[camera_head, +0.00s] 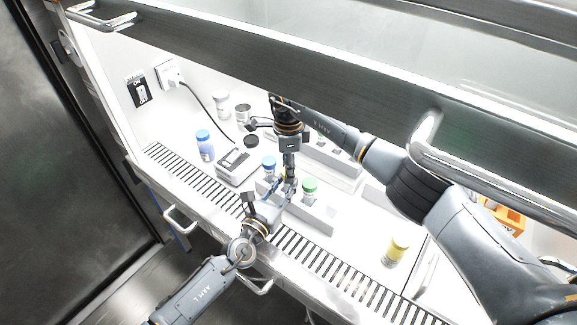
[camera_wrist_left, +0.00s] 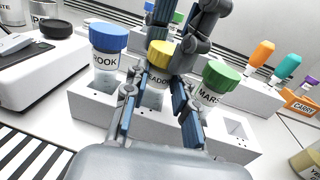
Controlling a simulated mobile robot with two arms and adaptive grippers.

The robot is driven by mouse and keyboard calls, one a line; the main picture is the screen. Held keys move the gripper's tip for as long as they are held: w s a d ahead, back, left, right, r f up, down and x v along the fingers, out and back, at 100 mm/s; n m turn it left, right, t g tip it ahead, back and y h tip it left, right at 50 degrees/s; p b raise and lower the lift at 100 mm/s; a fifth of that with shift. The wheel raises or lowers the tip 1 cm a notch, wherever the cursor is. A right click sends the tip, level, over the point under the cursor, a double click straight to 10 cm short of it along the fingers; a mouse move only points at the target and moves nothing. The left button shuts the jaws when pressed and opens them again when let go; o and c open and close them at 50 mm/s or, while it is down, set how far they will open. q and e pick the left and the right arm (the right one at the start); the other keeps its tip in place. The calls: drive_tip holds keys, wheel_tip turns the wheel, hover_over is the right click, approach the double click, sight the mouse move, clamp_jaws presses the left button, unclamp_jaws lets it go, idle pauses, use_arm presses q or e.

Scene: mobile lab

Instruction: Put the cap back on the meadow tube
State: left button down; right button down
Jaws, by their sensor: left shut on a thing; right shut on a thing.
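The meadow tube (camera_wrist_left: 155,98) stands upright in the white front rack (camera_wrist_left: 90,106), its label partly hidden by fingers. Its yellow cap (camera_wrist_left: 160,50) is at the tube's mouth; I cannot tell whether it is seated or just above. My left gripper (camera_wrist_left: 157,103) is shut on the tube, one finger on either side; it also shows in the head view (camera_head: 279,191). My right gripper (camera_wrist_left: 176,46) comes down from above and is shut on the yellow cap; it also shows in the head view (camera_head: 290,178). In the head view the grippers hide the tube and cap.
A blue-capped Brook tube (camera_wrist_left: 106,50) and green-capped Marsh tube (camera_wrist_left: 214,86) flank it closely in the rack. A scale (camera_head: 238,166) and blue bottle (camera_head: 205,146) stand left. A yellow-capped jar (camera_head: 396,250) stands right, an orange carrier (camera_head: 507,220) farther right. The sash crosses above.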

drive_tip(key=m, duration=0.7)
drive_tip(key=shift+m, duration=0.4)
drive_tip(key=m, duration=0.7)
drive_tip(key=c, duration=0.8)
unclamp_jaws()
wheel_tip(320, 180, up, 7)
drive_tip(key=shift+r, duration=0.2)
use_arm(q)
drive_tip(key=c, duration=1)
unclamp_jaws()
use_arm(e)
drive_tip(key=shift+w, duration=0.1)
